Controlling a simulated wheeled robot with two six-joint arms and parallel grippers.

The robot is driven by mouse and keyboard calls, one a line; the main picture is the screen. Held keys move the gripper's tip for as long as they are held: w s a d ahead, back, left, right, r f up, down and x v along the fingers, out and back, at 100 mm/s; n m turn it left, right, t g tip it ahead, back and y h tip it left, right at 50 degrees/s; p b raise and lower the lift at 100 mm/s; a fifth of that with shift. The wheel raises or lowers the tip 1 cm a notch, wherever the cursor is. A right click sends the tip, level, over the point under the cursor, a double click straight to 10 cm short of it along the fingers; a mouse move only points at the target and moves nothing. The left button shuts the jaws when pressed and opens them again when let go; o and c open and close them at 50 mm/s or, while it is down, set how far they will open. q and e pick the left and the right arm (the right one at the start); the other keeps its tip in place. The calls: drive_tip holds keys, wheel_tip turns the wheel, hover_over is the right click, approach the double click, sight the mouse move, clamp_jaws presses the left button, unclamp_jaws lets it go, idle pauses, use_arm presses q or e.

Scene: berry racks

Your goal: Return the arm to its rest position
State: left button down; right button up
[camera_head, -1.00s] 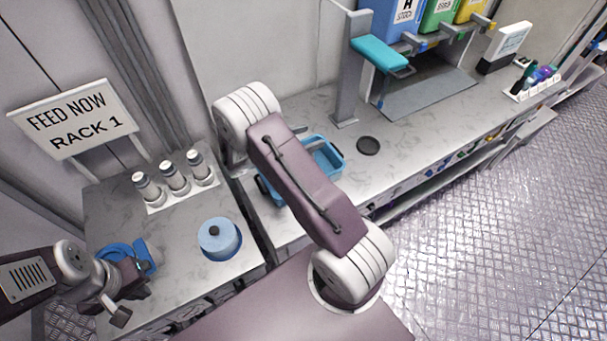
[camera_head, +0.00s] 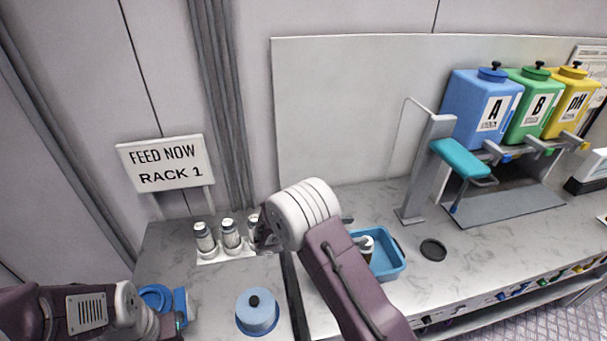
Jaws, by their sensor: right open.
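My right arm rises from the bottom centre, and its pale joint stands in front of the counter. My right gripper (camera_head: 265,238) shows as a dark shape left of that joint, partly hidden by it, near the rightmost white bottle. It is open, and I see nothing held. My left arm comes in at the lower left. Its gripper end (camera_head: 174,324) is cut off low in the view, close to a blue ring-shaped item (camera_head: 157,297), and its fingers are not clear.
Several white bottles (camera_head: 231,236) stand in a holder below the "FEED NOW RACK 1" sign (camera_head: 165,163). A blue round container (camera_head: 257,313) is in front. A blue tray (camera_head: 391,262) holds a bottle. A teal-armed stand (camera_head: 413,185) and coloured tanks (camera_head: 487,112) are at right.

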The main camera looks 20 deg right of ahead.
drive_tip(key=s+d+r+m+g+y, duration=0.1)
drive_tip(key=s+d+r+m+g, duration=0.1)
drive_tip(key=s+d+r+m, duration=0.3)
drive_tip(key=s+a+g+y, duration=0.1)
drive_tip(key=s+a+y, duration=0.1)
drive_tip(key=s+y, duration=0.15)
drive_tip(key=s+a+f+m+t+y, duration=0.1)
drive_tip(key=s+a+f+m+y, duration=0.2)
drive_tip(key=a+m, duration=0.4)
drive_tip(key=s+a+f+m+t+y, duration=0.2)
drive_tip(key=s+a+f+m+y, duration=0.1)
drive_tip(key=a+f+m+y, duration=0.2)
drive_tip(key=a+m+y, duration=0.1)
drive_tip(key=a+y, duration=0.1)
drive_tip(key=a, duration=0.1)
drive_tip(key=shift+s+a+f+m+b, duration=0.2)
drive_tip(key=shift+a+f+m+b, duration=0.1)
drive_tip(key=shift+a+m, duration=0.1)
drive_tip(key=shift+w, duration=0.1)
